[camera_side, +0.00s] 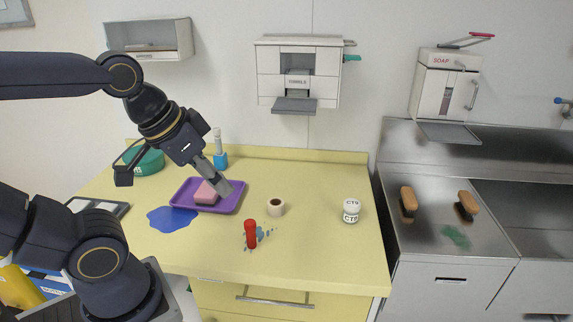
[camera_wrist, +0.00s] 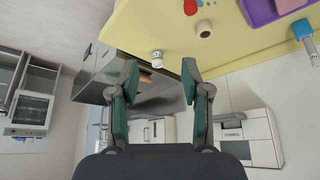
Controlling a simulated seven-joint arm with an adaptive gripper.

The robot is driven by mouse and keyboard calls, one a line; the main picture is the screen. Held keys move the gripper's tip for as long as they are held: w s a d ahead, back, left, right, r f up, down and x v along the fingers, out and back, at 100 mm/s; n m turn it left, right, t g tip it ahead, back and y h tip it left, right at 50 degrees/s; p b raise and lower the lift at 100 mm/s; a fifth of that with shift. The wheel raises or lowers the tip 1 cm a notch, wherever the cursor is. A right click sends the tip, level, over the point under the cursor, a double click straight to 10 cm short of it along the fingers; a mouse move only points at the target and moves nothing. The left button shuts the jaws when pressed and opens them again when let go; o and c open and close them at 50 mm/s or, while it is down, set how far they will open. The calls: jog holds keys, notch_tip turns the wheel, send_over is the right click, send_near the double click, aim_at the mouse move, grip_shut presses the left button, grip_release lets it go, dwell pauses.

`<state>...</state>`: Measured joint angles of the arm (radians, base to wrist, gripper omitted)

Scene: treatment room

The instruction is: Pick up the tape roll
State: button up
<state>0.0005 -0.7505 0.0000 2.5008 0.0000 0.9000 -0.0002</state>
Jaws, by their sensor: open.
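The tape roll (camera_side: 276,207) is a small cream-white roll with a dark hole in its top. It stands on the yellow counter right of the purple tray, touching nothing. In the wrist view the tape roll (camera_wrist: 203,31) is near the top, right of the fingers. My gripper (camera_side: 224,187) is over the purple tray in the side view, up and left of the roll. In the wrist view my gripper (camera_wrist: 161,78) has its two fingers wide apart with nothing between them.
The purple tray (camera_side: 232,206) holds a pink block (camera_side: 206,192). The counter's front right is clear.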

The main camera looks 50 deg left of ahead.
dwell(0.4)
jog(key=o, duration=0.6)
jog(key=shift+o, duration=0.2)
